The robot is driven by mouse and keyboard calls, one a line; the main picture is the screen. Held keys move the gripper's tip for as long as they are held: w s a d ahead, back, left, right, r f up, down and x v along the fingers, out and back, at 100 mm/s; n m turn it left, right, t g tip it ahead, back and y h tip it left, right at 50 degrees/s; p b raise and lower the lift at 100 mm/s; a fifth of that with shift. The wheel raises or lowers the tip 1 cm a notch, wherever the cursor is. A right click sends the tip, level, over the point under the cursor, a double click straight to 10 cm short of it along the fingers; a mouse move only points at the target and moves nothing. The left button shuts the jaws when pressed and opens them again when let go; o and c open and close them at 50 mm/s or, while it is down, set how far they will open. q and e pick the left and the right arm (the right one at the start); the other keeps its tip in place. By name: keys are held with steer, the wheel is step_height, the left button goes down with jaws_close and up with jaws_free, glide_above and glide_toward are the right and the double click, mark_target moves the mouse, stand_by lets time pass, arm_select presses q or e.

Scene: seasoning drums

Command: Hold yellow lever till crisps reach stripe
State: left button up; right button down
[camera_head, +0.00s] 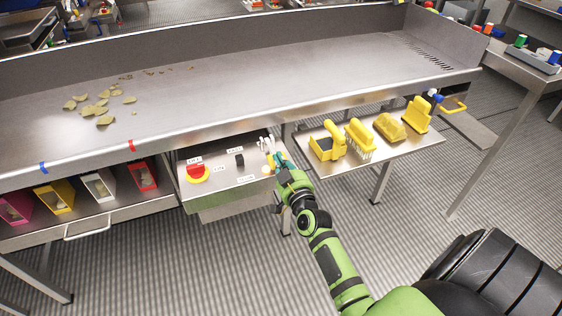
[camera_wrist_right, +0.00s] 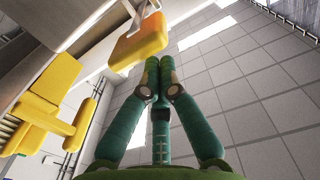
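Several greenish-tan crisps (camera_head: 98,110) lie scattered at the left of the steel trough (camera_head: 260,88), with small ones further back. On its front edge are a blue stripe (camera_head: 43,168) and a red stripe (camera_head: 131,146). My right gripper (camera_head: 272,158) is at the right end of the control box (camera_head: 222,192), close to small pale parts. My left gripper is out of view.
The control box carries a red button on yellow (camera_head: 197,173) and a black switch (camera_head: 239,159). A side shelf (camera_head: 365,160) holds several yellow cleaning tools. Coloured bins (camera_head: 60,197) stand below the trough at left.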

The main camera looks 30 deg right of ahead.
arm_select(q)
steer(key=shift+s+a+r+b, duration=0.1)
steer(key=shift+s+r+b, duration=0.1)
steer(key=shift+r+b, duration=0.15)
arm_select(e)
steer(key=r+v, duration=0.2)
steer(key=v, duration=0.8)
steer(key=shift+s+r, duration=0.15)
steer(key=shift+r, duration=0.1)
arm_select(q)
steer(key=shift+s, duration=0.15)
arm_select(e)
steer(key=shift+a, duration=0.1)
stand_by(0.3)
